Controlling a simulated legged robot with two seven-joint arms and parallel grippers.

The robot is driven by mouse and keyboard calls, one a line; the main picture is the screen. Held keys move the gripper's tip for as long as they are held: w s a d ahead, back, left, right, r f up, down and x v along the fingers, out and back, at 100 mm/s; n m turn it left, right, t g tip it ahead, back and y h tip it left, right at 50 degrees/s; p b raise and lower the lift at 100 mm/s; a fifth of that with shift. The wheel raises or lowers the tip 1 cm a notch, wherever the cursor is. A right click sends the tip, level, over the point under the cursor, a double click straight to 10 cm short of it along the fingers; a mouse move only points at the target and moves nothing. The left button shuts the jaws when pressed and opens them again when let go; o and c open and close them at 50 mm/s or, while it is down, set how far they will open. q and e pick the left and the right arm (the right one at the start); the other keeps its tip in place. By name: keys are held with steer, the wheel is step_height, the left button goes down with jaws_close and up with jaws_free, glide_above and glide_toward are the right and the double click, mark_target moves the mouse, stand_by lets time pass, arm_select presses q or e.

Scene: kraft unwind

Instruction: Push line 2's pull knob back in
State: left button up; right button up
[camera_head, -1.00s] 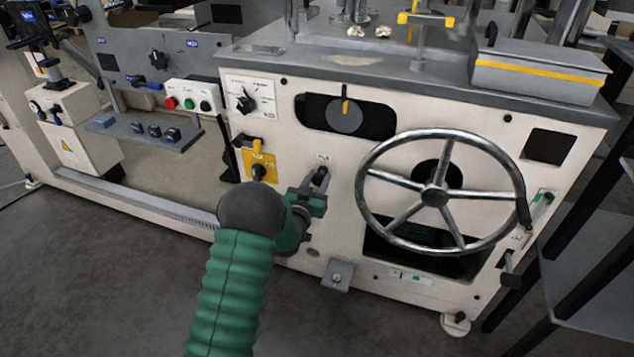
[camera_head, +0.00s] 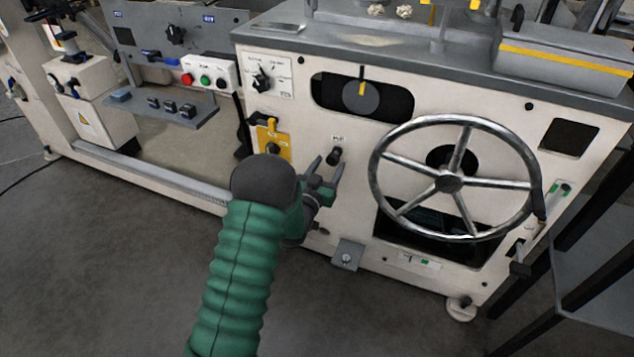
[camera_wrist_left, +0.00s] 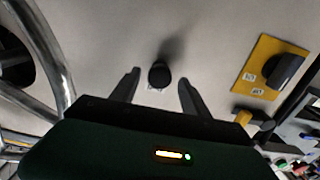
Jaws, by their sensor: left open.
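The dark pull knob (camera_head: 334,156) sits on the cream front panel, left of the big handwheel, with a small label just above it. In the left wrist view the knob (camera_wrist_left: 159,74) shows as a round black end between my fingers, apart from both. My left gripper (camera_head: 326,168) is open and empty, just in front of and below the knob; its two fingers show on either side of the knob in the wrist view (camera_wrist_left: 160,82). How far the knob stands out from the panel is hard to tell. My right gripper is not in view.
The spoked handwheel (camera_head: 448,181) stands out from the panel right of the knob. A yellow plate with a dark rotary switch (camera_head: 272,145) is to the left. A small grey bracket (camera_head: 347,255) juts out below. The panel around the knob is bare.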

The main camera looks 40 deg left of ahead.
arm_select(q)
steer(key=p+v, duration=0.2)
steer(key=v, duration=1.1)
steer(key=shift+p, duration=0.4)
steer(key=shift+a, duration=0.1)
